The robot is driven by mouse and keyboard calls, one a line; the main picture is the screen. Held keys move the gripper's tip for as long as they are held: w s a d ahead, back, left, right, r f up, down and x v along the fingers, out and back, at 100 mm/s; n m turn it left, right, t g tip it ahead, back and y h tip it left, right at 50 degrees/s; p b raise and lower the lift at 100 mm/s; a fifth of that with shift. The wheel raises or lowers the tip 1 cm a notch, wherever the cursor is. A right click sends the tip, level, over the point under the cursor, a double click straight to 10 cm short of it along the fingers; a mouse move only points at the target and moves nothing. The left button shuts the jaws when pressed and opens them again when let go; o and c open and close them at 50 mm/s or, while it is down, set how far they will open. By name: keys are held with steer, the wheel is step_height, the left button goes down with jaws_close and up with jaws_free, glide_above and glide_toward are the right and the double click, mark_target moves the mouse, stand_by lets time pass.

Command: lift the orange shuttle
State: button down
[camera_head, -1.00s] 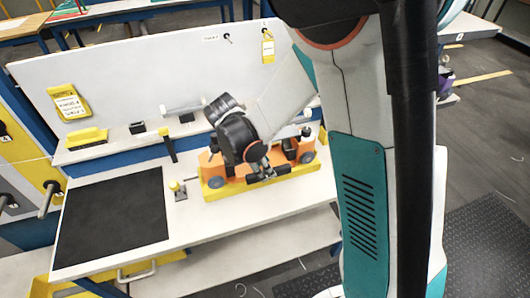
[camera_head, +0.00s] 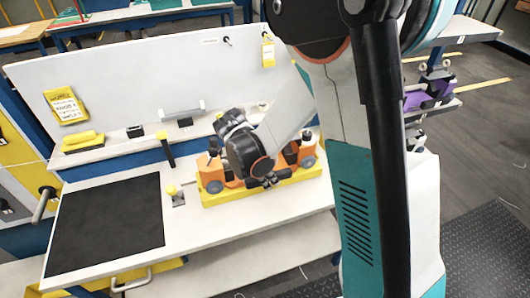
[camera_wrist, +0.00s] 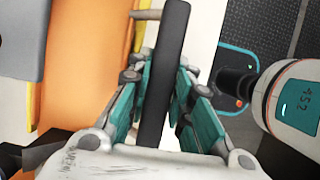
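The orange shuttle (camera_head: 208,172) sits upright in a yellow cradle (camera_head: 235,196) on the white bench, with grey wheels and dark fittings at both ends. My arm and gripper hide its middle. My gripper (camera_head: 264,181) is at the shuttle's near side. In the wrist view, the shuttle's orange body (camera_wrist: 85,60) fills the left. A black bar (camera_wrist: 166,75) runs between the teal-padded fingers of my gripper (camera_wrist: 168,85). The pads lie close on either side of it; whether both press on it I cannot tell.
A black mat (camera_head: 108,222) lies left of the cradle. A small yellow-knobbed lever (camera_head: 173,192) stands just left of the cradle. A white back panel (camera_head: 130,75) rises behind. A purple device (camera_head: 430,92) stands at the right. The bench front is clear.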

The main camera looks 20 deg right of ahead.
steer(key=shift+r+p, duration=0.35)
steer(key=shift+r, duration=0.4)
steer(key=shift+r+p, duration=0.9)
steer(key=shift+r, duration=0.65)
steer(key=shift+r+p, duration=0.65)
steer(key=shift+r, duration=0.35)
steer(key=shift+f, duration=0.1)
